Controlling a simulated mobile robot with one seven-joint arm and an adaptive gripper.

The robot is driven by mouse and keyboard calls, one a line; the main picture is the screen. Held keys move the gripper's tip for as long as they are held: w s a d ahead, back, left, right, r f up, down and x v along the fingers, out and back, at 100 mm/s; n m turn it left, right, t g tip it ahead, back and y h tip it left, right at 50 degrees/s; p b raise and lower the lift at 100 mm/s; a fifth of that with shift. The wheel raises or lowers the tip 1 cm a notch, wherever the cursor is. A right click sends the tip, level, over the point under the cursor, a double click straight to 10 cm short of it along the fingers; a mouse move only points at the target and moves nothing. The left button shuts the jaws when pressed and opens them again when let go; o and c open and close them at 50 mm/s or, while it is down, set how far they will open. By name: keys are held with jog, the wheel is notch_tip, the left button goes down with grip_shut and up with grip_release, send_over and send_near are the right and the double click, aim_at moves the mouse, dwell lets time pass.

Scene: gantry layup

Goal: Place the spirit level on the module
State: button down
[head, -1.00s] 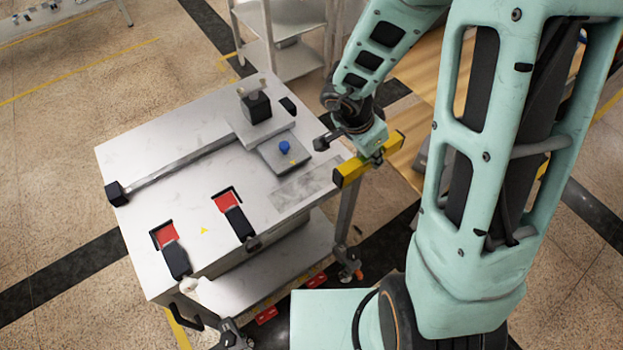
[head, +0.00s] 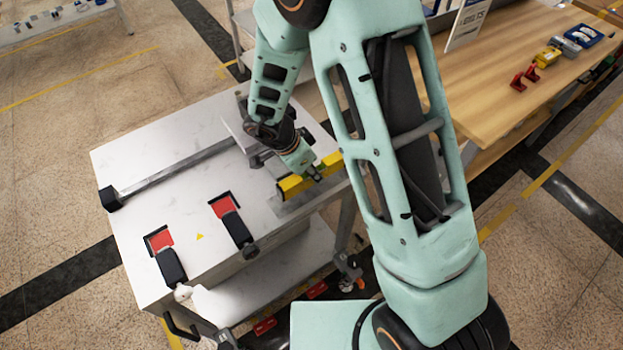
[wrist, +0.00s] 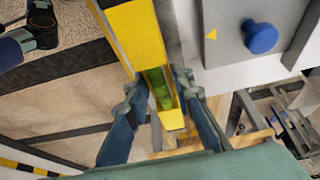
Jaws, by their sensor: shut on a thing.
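The spirit level (head: 291,187) is a yellow bar with a green vial, seen in the wrist view (wrist: 128,30). My gripper (head: 314,172) is shut on it; in the wrist view the fingers (wrist: 165,105) sit on both sides of the bar near the vial. In the head view the level is over the right part of a white-topped cart (head: 150,140), which I take for the module; no label confirms this. I cannot tell whether the level touches the top. My arm hides part of the top behind the gripper.
A grey plate with a blue knob (wrist: 261,38) is close beside the level. A long grey bar (head: 175,172) with a black end block lies across the top. Two red pads with black clamps (head: 236,228) are at the front. A wooden bench (head: 490,95) stands right.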

aim_at(311, 180)
jog(key=f, duration=0.3)
jog(key=shift+a+f+b, duration=0.2)
jog(key=shift+b, duration=0.1)
jog(key=shift+r, duration=0.1)
jog(key=c, duration=1.7)
grip_release()
jog(key=p+v, duration=0.2)
jog(key=v, duration=1)
jog(key=shift+d, duration=0.1)
jog(key=shift+w, duration=0.15)
